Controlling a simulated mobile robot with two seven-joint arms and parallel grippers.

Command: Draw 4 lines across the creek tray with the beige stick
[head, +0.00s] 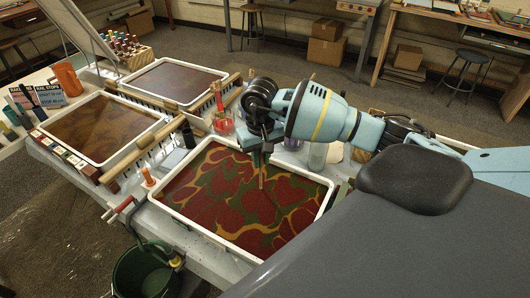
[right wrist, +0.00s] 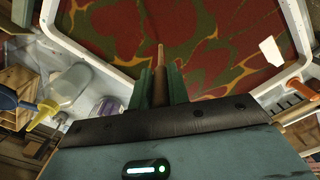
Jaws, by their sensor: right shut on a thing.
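A white-rimmed tray (head: 172,208) with a dark red, green and yellow marbled surface stands at the front of the table. No name shows on it, so I cannot tell from a label whether it is the creek tray. My right gripper (head: 261,158) is above its far part, shut on the beige stick (head: 262,178). The stick points down towards the marbled surface; I cannot tell whether its tip touches. In the right wrist view the stick (right wrist: 160,62) sits between the two fingers (right wrist: 160,85), with the marbling beyond it. My left gripper is not in view.
Two more trays, one brown (head: 97,163) and one dark reddish (head: 212,70), lie to the left and behind. A wooden-handled rake (head: 145,147) lies between trays. Bottles (head: 317,155) stand beyond the front tray. A green bucket (head: 143,272) is below the table's front edge.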

